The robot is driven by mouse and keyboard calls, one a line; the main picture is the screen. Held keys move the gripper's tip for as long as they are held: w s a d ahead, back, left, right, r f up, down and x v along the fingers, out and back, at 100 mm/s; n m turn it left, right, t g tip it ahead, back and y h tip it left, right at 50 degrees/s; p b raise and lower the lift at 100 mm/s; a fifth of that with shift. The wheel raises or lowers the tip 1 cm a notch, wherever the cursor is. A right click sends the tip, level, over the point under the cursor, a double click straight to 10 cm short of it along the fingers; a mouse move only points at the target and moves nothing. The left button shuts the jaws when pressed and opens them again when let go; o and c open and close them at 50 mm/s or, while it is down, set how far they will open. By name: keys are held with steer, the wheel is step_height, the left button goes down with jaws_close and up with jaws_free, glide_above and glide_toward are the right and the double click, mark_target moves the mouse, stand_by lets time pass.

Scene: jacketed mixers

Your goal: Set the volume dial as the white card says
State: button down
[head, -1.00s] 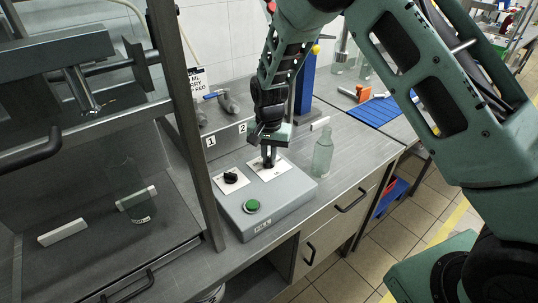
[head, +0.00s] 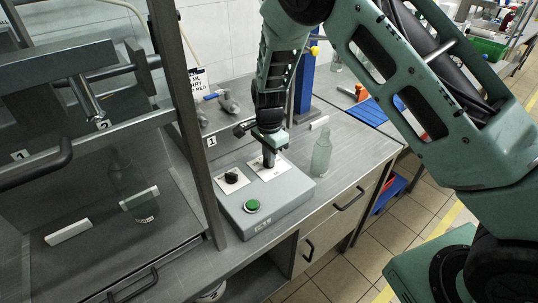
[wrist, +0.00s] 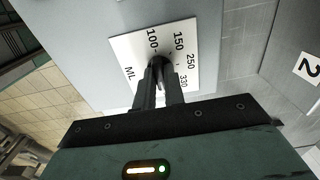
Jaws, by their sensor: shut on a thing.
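A grey control box (head: 285,205) stands on the bench. My gripper (head: 268,161) points down onto its rear right dial. The wrist view shows the gripper (wrist: 160,80) shut on this black dial (wrist: 158,61), which sits in a white scale plate (wrist: 124,52) reading ML, 100, 150, 250 and 330. The fingers hide most of the dial, so I cannot tell its exact setting. A white card (head: 197,80) with black print hangs at the back, partly behind a frame post; its text is cut off and too small to read fully.
A second black dial (head: 231,175) and a green button (head: 252,206) are on the same box. A clear bottle (head: 321,153) stands close to its right. A metal-framed enclosure (head: 196,130) is at left. A blue mat (head: 366,112) lies at the back right.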

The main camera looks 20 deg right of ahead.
stand_by(0.5)
steer(key=c, duration=1.5)
jaws_free()
step_height(320, 180, up, 18)
steer(key=b, duration=0.2)
steer(key=shift+f+b, duration=0.25)
steer(key=shift+b, duration=0.05)
steer(key=s+a+r+n+y, duration=0.1)
steer(key=s+a+n, duration=0.35)
steer(key=s, duration=0.35)
steer(key=s+a+n, duration=0.3)
steer(key=s+n, duration=0.2)
steer(key=s, duration=0.3)
steer(key=s+n, duration=0.4)
steer(key=s, duration=0.2)
steer(key=s+d+f+n, duration=0.1)
steer(key=s+n, duration=0.3)
steer(key=s, duration=0.2)
steer(key=s+n, duration=0.4)
steer(key=s, duration=0.1)
steer(key=shift+s+d+f+n, duration=0.2)
steer(key=shift+s+f+n, duration=0.05)
steer(key=shift+s+f, duration=0.15)
